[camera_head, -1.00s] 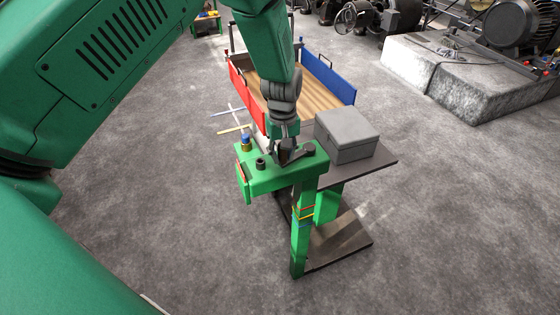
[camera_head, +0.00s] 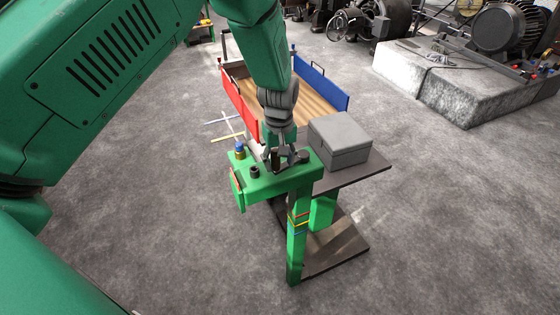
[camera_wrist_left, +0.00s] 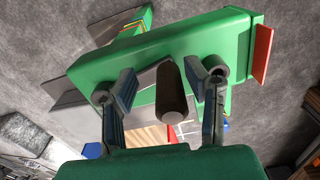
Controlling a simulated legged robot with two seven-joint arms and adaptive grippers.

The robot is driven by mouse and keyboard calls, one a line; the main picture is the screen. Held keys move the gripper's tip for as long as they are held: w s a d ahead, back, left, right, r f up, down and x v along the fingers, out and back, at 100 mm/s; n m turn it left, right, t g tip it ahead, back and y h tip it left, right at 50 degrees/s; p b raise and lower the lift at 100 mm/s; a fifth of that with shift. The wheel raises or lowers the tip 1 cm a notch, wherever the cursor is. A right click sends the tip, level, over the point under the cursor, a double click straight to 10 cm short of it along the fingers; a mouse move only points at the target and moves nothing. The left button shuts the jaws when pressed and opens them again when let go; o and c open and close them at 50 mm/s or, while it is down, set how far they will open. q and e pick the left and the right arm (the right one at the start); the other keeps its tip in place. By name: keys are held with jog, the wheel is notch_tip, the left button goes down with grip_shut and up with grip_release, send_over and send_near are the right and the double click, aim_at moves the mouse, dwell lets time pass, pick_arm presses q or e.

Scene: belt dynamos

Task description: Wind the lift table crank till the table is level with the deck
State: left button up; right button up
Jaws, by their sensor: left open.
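The lift table's dark table top (camera_head: 372,172) carries a closed grey box (camera_head: 340,138). Beside it stands a green post (camera_head: 296,255) with coloured bands, topped by a green crank housing (camera_head: 262,188). My left gripper (camera_head: 286,160) is just above the housing, pointing down. In the left wrist view the dark cylindrical crank handle (camera_wrist_left: 172,92) stands between the two open fingers (camera_wrist_left: 165,92), with a gap visible on each side. The crank arm is mostly hidden. The wooden deck (camera_head: 312,102) lies behind, between red and blue side panels. My right gripper is not in view.
A dark knob (camera_head: 255,172) and a blue-topped brass fitting (camera_head: 239,150) stand on the housing, left of my gripper. Motors (camera_head: 510,32) and concrete blocks (camera_head: 440,85) are at the back right. The grey floor in front is clear.

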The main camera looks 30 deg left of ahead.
pick_arm(q)
notch_tip(320, 180, up, 10)
jog(key=shift+a+r, duration=0.15)
jog(key=shift+r, duration=0.1)
jog(key=shift+w+r, duration=0.1)
jog(key=shift+r, duration=0.45)
